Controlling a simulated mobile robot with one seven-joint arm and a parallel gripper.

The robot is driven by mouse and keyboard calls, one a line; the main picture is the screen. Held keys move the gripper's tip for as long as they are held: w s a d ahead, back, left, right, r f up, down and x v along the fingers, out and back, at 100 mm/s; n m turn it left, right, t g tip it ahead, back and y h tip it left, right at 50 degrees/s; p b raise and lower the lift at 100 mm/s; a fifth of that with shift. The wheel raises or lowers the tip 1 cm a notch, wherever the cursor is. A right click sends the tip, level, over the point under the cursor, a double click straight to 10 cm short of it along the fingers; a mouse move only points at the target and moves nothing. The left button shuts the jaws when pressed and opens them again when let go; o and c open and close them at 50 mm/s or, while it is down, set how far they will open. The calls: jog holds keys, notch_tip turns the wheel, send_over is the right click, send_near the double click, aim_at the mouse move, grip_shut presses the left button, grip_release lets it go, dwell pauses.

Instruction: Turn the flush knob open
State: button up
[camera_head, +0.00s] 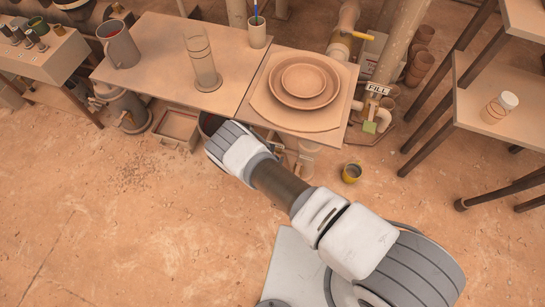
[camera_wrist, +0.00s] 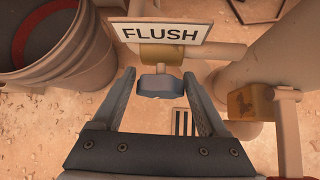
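The FLUSH sign (camera_wrist: 160,33) is a white plate with black letters at the top of the wrist view. Below it is a brass-coloured valve body (camera_wrist: 161,55) on a pipe. A blue-grey knob (camera_wrist: 161,86) sits just below the valve body. My gripper (camera_wrist: 160,76) is open, with one finger on each side of the knob. A gap shows between the knob and each finger, so I see no contact. In the head view my arm and the table hide the knob and my gripper.
A bucket with a red inside (camera_wrist: 50,42) stands close on the left in the wrist view. A brass block (camera_wrist: 248,102) on a pipe is at the right. In the head view, a table (camera_head: 170,60) stands over the arm's end, a FILL sign (camera_head: 377,88) to its right.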

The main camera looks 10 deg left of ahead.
jog(key=c, duration=1)
jog(key=shift+o, duration=0.2)
jog(key=shift+f+h+b, duration=0.15)
jog(key=shift+h+b, duration=0.25)
jog(key=shift+b, duration=0.5)
jog(key=shift+n+h+b, duration=0.3)
jog(key=shift+n+b, duration=0.1)
jog(key=shift+b, duration=0.2)
jog(key=shift+s, duration=0.1)
jog(key=o, duration=1.4)
jog(key=shift+r, duration=0.2)
